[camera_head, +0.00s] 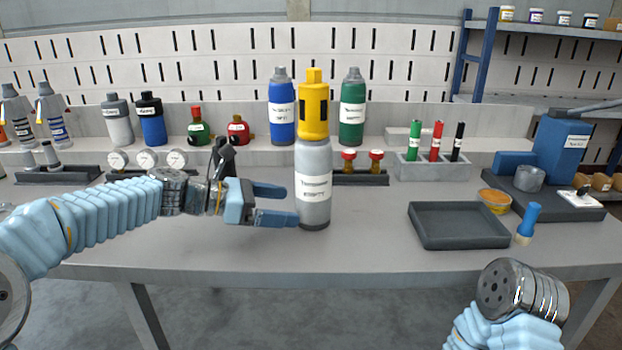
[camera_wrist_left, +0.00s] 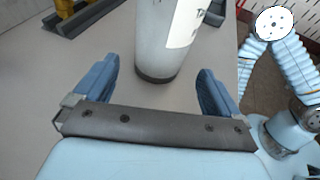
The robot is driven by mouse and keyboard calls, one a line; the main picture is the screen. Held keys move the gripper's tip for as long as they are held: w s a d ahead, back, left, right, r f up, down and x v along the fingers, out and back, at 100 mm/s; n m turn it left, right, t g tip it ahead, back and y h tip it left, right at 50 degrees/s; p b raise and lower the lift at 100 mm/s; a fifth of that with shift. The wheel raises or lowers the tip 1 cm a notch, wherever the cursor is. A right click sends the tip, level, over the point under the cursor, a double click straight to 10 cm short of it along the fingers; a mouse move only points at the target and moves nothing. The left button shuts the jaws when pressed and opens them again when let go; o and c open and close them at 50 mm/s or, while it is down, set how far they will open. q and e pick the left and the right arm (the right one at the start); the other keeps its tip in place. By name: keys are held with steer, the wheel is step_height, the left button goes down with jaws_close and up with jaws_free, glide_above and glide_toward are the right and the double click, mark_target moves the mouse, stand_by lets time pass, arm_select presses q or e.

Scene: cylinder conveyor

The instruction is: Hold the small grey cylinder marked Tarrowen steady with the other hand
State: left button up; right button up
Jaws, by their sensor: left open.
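The small grey cylinder marked Tarrowen (camera_head: 313,185) stands upright on the table, with a white label on its side and a yellow cap (camera_head: 314,105) on top. It also shows in the left wrist view (camera_wrist_left: 165,38), ahead of the fingers, with its upper part out of frame. My left gripper (camera_head: 285,205) is open just to the left of the cylinder, its fingers pointing at it. In the left wrist view the gripper (camera_wrist_left: 160,90) has its blue fingers spread wide, with nothing between the tips. My right arm shows at the lower right of the head view, but its fingers are out of view.
A dark tray (camera_head: 459,240) lies right of the cylinder. Blue (camera_head: 281,110) and green (camera_head: 352,112) cylinders stand behind it. A blue-handled brush (camera_head: 528,222) and a yellow tub (camera_head: 495,202) sit farther right. The table front (camera_head: 370,258) is clear.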

mark_target(308, 208)
arm_select(q)
steer(key=shift+x, duration=3.2)
steer(key=shift+c, duration=0.2)
